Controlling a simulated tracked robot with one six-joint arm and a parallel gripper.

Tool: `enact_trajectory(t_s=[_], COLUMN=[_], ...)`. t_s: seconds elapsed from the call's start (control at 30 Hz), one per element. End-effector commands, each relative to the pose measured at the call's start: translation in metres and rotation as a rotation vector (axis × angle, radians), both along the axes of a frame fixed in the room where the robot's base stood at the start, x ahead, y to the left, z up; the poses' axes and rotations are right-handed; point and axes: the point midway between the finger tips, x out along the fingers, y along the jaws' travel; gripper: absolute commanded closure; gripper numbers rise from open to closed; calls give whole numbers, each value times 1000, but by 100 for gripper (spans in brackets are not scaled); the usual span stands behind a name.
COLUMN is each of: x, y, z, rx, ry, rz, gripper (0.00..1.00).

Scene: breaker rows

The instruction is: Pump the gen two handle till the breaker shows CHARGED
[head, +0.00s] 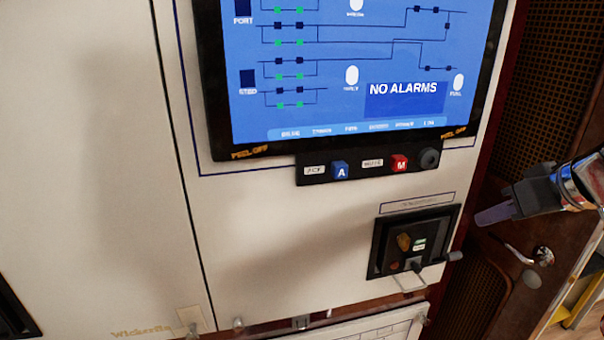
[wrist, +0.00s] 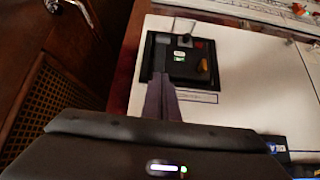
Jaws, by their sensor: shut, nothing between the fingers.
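A black breaker unit (head: 376,246) is set in the white cabinet front, below the screen, in the head view. It carries an amber piece (head: 404,241), a small green-and-white indicator (head: 419,244) and a red button (head: 394,266). The indicator's lettering is too small to read. A grey-tipped handle (head: 454,256) sticks out at its lower right. My gripper (head: 494,216) is shut and empty, to the right of the unit and apart from it. In the wrist view the unit (wrist: 150,53) appears upside down, beyond my shut fingers (wrist: 160,98).
A screen (head: 345,60) reads NO ALARMS. A black strip below it holds a blue A button (head: 340,170), a red M button (head: 399,163) and a dark knob (head: 429,158). A wooden door with a metal handle (head: 520,255) and a grille stands at right.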

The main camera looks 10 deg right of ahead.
Motion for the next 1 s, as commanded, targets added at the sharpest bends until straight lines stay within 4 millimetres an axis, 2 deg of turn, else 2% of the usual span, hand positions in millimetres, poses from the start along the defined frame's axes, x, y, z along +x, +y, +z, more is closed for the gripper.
enact_trajectory(t_s=[0.13, 0.57, 0.77, 1.0], x=[-1, 2, 15, 39], y=[-3, -3, -2, -2], z=[8, 5, -11, -38], rx=[-13, -13, -11, -11], ry=[-20, -20, -18, -18], rz=[13, 12, 13, 13], gripper=[100, 100, 100, 100])
